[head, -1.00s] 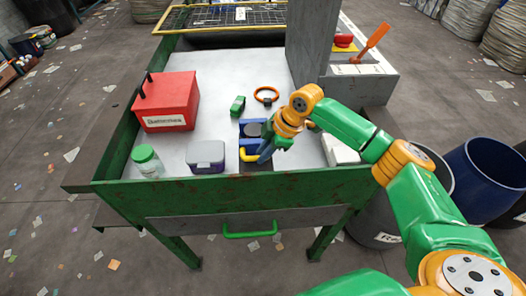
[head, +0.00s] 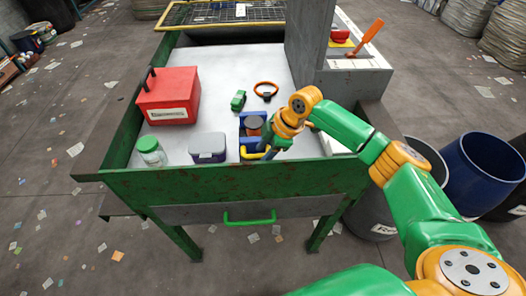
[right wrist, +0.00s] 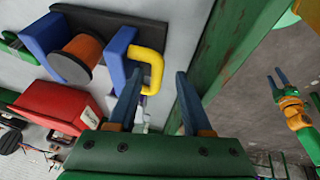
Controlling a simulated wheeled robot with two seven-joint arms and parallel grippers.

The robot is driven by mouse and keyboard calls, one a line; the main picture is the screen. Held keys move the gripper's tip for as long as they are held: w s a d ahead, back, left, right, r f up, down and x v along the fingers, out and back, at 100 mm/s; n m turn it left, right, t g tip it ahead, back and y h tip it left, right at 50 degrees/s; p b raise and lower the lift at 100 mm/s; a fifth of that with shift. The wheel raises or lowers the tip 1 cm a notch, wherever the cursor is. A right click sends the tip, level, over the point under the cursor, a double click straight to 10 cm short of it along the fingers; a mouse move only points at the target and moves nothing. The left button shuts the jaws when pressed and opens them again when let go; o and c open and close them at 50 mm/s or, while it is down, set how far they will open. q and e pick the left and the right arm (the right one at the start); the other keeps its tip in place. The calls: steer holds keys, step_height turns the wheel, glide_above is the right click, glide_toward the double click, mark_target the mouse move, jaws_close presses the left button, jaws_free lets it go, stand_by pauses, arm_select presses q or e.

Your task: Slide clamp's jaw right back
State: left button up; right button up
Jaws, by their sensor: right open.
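The clamp shows in the right wrist view with a dark bar (right wrist: 112,24), a blue jaw at the left (right wrist: 42,36), a second blue jaw (right wrist: 118,58) and a yellow handle (right wrist: 150,66) on that jaw. A brown cylinder (right wrist: 84,56) sits between the jaws. In the head view the clamp lies near the tray's front wall, partly hidden by my right gripper (head: 268,150). My right gripper's fingers (right wrist: 158,100) are open and empty, beside the yellow handle. My left gripper (right wrist: 277,79) shows small at the right wrist view's right edge, its fingers parted.
A red box (head: 168,97), a green-lidded jar (head: 151,151) and a grey-lidded box (head: 207,147) stand left of the clamp. A small green block (head: 238,100) and an orange ring (head: 266,89) lie behind it. The green front wall (head: 200,183) is close.

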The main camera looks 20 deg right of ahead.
steer(key=b+v, duration=0.1)
steer(key=v, duration=0.6)
